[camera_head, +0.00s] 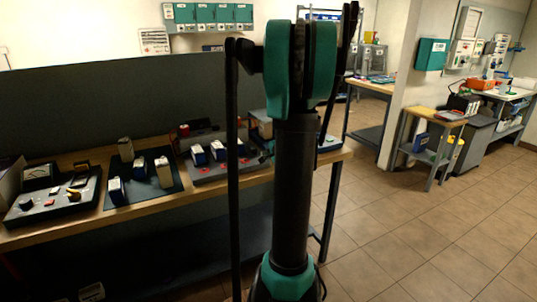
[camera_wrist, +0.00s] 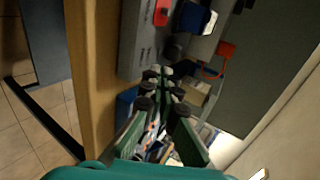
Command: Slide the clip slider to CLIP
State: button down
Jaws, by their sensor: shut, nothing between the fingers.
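In the wrist view my gripper (camera_wrist: 163,72) is shut and empty, its fingertips close to the edge of a grey panel (camera_wrist: 133,45). The panel carries a red part (camera_wrist: 161,12); a blue-and-white block (camera_wrist: 197,18) stands beside it. A red clip-like piece (camera_wrist: 226,48) with a red and blue lead lies to the right of the fingertips, apart from them. I cannot tell which part is the clip slider, and no CLIP label is readable. In the head view the grey rack (camera_head: 205,174) holds several blue-and-white blocks; my arm hides part of its right end.
The wooden bench (camera_head: 90,218) also bears a black charger-like unit (camera_head: 45,208) and a dark mat (camera_head: 165,192) with blocks. A grey partition (camera_head: 100,105) stands behind it. A small side table (camera_head: 440,118) stands farther right. Tiled floor (camera_head: 400,245) is clear at right.

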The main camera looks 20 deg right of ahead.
aim_at(255, 151)
jog(key=x, duration=0.4)
jog(key=r+x, duration=0.1)
jog(key=x, duration=0.2)
jog(key=shift+w, duration=1)
jog(key=shift+w, duration=0.1)
jog(key=w, duration=0.6)
jog(key=shift+a, duration=0.1)
jog(key=shift+r, duration=0.1)
